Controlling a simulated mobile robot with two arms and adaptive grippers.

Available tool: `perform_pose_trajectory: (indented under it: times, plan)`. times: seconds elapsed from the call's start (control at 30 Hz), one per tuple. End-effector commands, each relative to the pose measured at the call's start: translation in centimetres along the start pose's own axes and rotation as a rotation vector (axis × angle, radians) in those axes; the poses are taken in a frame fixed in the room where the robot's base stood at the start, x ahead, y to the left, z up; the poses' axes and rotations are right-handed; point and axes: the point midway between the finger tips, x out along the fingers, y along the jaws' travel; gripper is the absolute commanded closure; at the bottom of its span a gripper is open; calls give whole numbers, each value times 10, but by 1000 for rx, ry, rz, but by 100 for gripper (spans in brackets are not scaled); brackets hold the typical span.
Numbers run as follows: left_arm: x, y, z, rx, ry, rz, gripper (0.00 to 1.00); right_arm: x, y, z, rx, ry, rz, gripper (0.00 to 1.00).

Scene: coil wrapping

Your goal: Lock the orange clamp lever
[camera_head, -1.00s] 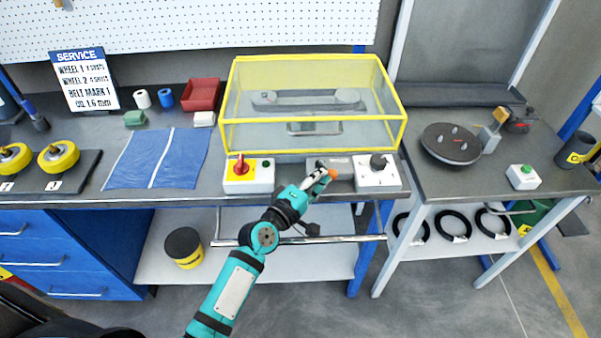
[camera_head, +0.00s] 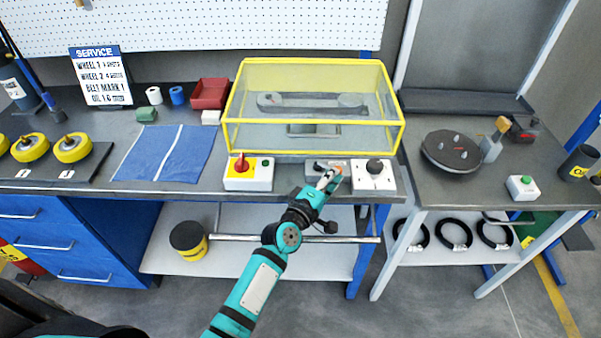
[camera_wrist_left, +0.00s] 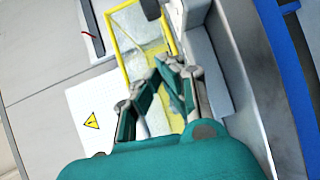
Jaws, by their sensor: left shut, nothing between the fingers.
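The orange clamp lever shows in the head view only as a small orange tip (camera_head: 338,169), over the front edge of the bench between the red-knob box and the black-knob box. My left gripper (camera_head: 328,176) is right beside this tip, shut with nothing in its fingers. I cannot tell whether it touches the lever; the rest of the lever is hidden behind the gripper. In the left wrist view my left gripper's fingers (camera_wrist_left: 165,75) show in front of the yellow frame, and no orange shows there. My right gripper is in neither view.
A yellow-framed clear cover (camera_head: 313,122) stands behind the lever. The red-knob box (camera_head: 248,178) is to its left, the black-knob box (camera_head: 374,182) close on its right. A metal rail (camera_head: 240,237) runs below the bench edge. The blue cloth (camera_head: 165,153) lies left.

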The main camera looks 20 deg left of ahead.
Motion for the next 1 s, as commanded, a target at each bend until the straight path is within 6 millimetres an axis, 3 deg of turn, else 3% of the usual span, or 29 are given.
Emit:
perform_pose_trajectory:
  times: [0.37, 1.0]
  plan:
    - [8, 1, 5, -1, -1, 0, 100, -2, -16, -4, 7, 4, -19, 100]
    - [13, 1, 8, -1, -1, 0, 100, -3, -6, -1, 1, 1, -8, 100]
